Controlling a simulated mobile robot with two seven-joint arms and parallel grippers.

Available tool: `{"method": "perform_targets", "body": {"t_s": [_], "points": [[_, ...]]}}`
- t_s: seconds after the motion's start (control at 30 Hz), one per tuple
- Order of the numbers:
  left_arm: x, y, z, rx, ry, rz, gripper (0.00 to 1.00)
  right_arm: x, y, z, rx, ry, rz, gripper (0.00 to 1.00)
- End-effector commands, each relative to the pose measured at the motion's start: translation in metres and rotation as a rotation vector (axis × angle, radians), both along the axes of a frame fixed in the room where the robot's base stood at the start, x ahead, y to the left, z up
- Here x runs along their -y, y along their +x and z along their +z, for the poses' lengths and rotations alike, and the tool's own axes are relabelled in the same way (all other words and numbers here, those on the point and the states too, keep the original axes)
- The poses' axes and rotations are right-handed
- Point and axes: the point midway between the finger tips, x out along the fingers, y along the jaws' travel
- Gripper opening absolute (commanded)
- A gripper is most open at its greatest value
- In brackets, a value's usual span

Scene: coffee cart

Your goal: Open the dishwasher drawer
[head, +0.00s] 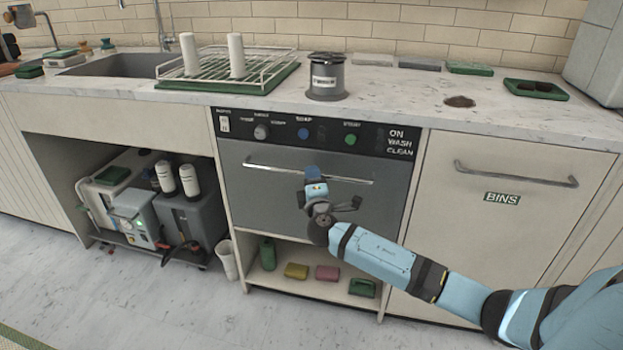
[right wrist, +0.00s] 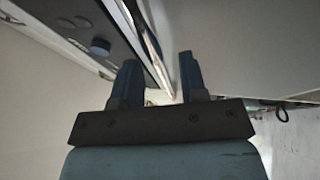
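The dishwasher drawer (head: 265,205) has a grey front below a black control panel (head: 375,138) and sits flush, closed. Its long metal bar handle (head: 270,168) runs across the upper front. My right gripper (head: 313,176) is at the middle of the handle. In the right wrist view, the two dark blue fingers of my right gripper (right wrist: 158,78) stand apart, with the handle bar (right wrist: 157,62) running into the gap between them. The bar looks nearer to the right finger; whether it touches is unclear. My left gripper is not in view.
An open shelf (head: 335,291) below the drawer holds a green bottle and sponges. A closed BINS cabinet (head: 490,235) is on the right. Machines (head: 150,215) stand in the open bay on the left.

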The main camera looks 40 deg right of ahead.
Motion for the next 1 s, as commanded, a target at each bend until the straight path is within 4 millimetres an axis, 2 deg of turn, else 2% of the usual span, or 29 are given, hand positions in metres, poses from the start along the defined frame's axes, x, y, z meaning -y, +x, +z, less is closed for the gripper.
{"method": "perform_targets", "body": {"t_s": [0.2,0.47,0.5,0.67,1.0], "points": [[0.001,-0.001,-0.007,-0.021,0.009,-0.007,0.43,0.008,0.015,0.003,0.0,0.0,-0.001,0.39],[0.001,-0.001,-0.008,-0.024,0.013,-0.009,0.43,0.009,0.016,0.003,-0.001,0.001,-0.001,0.39],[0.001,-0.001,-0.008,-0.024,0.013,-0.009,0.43,0.009,0.016,0.003,-0.001,0.0,0.0,0.37],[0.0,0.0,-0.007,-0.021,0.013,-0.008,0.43,0.008,0.016,0.003,-0.001,0.0,0.0,0.0],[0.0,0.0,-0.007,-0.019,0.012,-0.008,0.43,0.009,0.016,0.003,-0.001,0.0,0.0,0.0]]}}
